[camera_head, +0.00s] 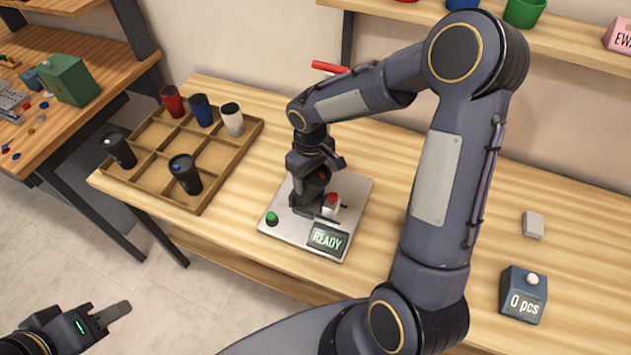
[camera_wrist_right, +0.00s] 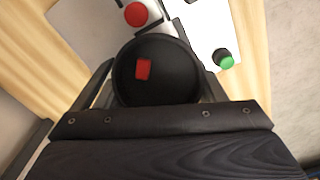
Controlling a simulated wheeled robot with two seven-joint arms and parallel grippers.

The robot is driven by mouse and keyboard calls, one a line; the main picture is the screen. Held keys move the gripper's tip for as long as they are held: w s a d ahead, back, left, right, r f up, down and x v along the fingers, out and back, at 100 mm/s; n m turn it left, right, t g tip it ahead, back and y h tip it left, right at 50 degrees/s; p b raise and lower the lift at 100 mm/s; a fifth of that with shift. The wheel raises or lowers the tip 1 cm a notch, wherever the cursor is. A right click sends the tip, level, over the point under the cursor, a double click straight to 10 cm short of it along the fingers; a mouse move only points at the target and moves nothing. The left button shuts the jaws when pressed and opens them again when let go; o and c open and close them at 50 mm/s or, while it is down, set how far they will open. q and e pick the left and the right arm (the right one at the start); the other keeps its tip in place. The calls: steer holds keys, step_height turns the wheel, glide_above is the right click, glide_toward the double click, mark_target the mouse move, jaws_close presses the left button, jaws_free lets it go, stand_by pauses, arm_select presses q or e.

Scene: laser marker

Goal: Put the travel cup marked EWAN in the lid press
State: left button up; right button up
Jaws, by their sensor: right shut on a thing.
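My right gripper (camera_head: 316,168) is shut on a dark travel cup (camera_head: 313,184) above the pale base plate of a machine (camera_head: 355,190). I take this machine to be the lid press. In the right wrist view, the cup's round black top (camera_wrist_right: 180,82) sits between the fingers and bears a small red patch. No name is readable on the cup. The arm hides part of it, so I cannot tell whether it touches the machine. The machine's display (camera_head: 327,240) reads READY. My left gripper (camera_head: 108,316) is at the lower left, away from the table, its opening unclear.
A wooden divided tray (camera_head: 190,208) on the left holds several red, blue, white and black cups. A counter box (camera_head: 523,295) reads 0 pcs. A pink box (camera_head: 620,36) on the shelf shows partial lettering.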

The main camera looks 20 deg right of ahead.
steer(key=shift+w+a+f, duration=0.1)
steer(key=shift+a+f, duration=0.1)
steer(key=shift+f, duration=0.5)
steer(key=shift+c, duration=0.3)
steer(key=shift+w+a+r, duration=0.1)
steer(key=shift+a+r, duration=0.1)
steer(key=shift+a, duration=0.05)
steer(key=shift+c, duration=0.8)
steer(key=shift+d+f, duration=0.15)
steer(key=shift+f, duration=0.1)
steer(key=o, duration=0.9)
steer(key=shift+r, duration=0.1)
step_height(320, 180, up, 12)
steer(key=shift+f, duration=0.25)
steer(key=shift+r, duration=0.45)
